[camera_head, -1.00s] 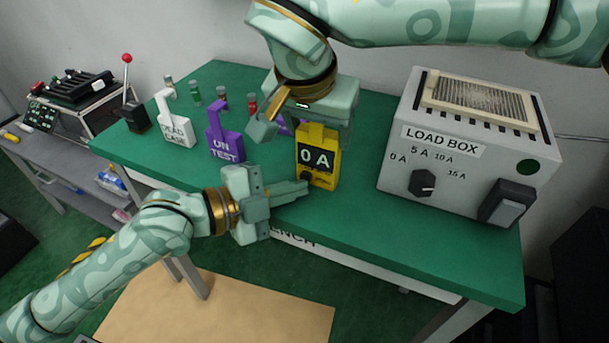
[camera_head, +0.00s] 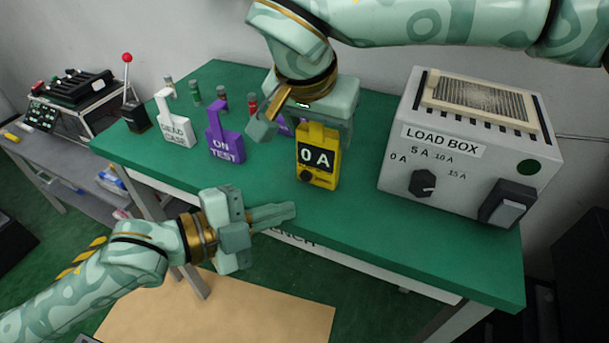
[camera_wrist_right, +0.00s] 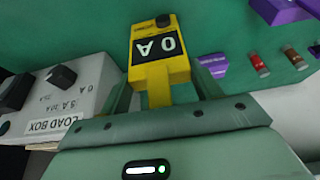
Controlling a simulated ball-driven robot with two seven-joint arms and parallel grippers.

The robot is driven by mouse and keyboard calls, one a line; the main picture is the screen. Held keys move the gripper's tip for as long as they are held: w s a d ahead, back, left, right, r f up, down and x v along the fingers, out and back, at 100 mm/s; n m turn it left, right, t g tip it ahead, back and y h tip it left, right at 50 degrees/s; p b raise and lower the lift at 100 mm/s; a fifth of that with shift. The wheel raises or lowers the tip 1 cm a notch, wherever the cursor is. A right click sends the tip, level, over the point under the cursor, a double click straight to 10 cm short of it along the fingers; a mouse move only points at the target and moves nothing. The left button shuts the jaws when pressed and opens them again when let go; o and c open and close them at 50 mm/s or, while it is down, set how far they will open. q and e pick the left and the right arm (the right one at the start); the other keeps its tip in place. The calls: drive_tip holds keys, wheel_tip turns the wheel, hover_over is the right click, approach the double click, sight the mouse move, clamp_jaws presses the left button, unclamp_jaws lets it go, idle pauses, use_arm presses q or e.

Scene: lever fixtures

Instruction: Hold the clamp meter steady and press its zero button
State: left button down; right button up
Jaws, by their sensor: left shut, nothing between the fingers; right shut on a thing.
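The yellow clamp meter (camera_head: 318,172) stands upright on the green bench, its dark display reading "0 A" and a dark round button (camera_head: 305,175) at its lower left. My right gripper (camera_head: 312,125) is above it and shut on its top part. The right wrist view shows the meter (camera_wrist_right: 157,66) between the two fingers, upside down in the picture. My left gripper (camera_head: 292,211) is shut and empty near the bench's front edge, below and left of the meter, apart from it.
A grey load box (camera_head: 455,150) with a dial stands right of the meter. A purple "ON TEST" holder (camera_head: 225,147) and a white "DEAD CASE" holder (camera_head: 176,128) stand at left, with small coloured cylinders behind. The bench top (camera_head: 370,225) is clear in front of the load box.

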drive_tip(key=shift+f, duration=0.1)
idle(0.3)
drive_tip(key=o, duration=1.2)
drive_tip(key=shift+c, duration=0.2)
